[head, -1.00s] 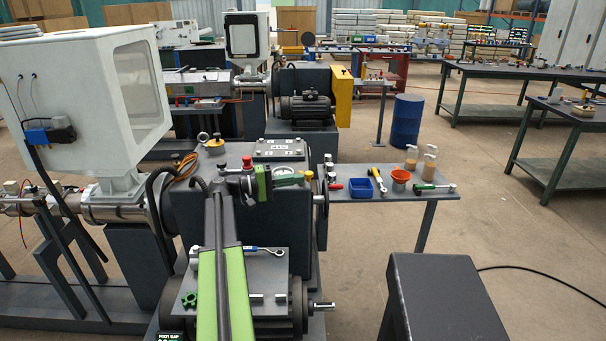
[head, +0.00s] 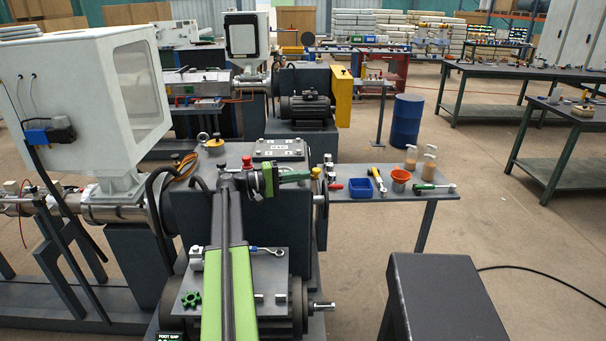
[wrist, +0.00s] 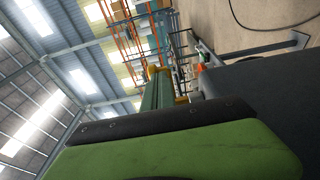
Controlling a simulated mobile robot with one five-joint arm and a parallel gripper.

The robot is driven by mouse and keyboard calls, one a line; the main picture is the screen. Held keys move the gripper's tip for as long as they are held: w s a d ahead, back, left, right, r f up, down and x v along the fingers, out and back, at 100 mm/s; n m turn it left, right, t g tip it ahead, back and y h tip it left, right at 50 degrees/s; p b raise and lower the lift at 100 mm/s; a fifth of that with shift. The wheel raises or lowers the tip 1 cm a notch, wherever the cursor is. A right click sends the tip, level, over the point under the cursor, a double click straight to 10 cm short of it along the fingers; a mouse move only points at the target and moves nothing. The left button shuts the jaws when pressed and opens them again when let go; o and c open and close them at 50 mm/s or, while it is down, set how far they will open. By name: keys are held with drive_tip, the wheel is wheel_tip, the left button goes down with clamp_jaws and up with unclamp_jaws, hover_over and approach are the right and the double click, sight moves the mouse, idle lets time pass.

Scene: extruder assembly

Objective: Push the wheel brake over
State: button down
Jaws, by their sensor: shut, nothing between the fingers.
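The wheel (head: 322,203) is a dark disc seen nearly edge-on at the right side of the grey gearbox housing. A small yellow knob (head: 316,172), which seems to be the top of the wheel brake, stands just above it. The rest of the brake is too small to make out. My gripper (head: 306,175) reaches right across the housing top, shut and empty, its tip at or very near the yellow knob; contact cannot be told. In the wrist view, my green fingers (wrist: 158,85) point away, with a yellow patch by their tips.
A side table (head: 400,205) behind the wheel holds a blue bin (head: 361,188), an orange funnel (head: 401,176), bottles and tools. A dark stool-like block (head: 445,295) stands at front right. A red-topped knob (head: 247,160) rises close to my wrist.

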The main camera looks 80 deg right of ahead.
drive_tip(key=shift+s+d, duration=0.6)
drive_tip(key=shift+d, duration=0.25)
drive_tip(key=shift+w, duration=0.1)
drive_tip(key=shift+v, duration=1.85)
drive_tip(key=v, duration=1.7)
drive_tip(key=shift+w, duration=0.25)
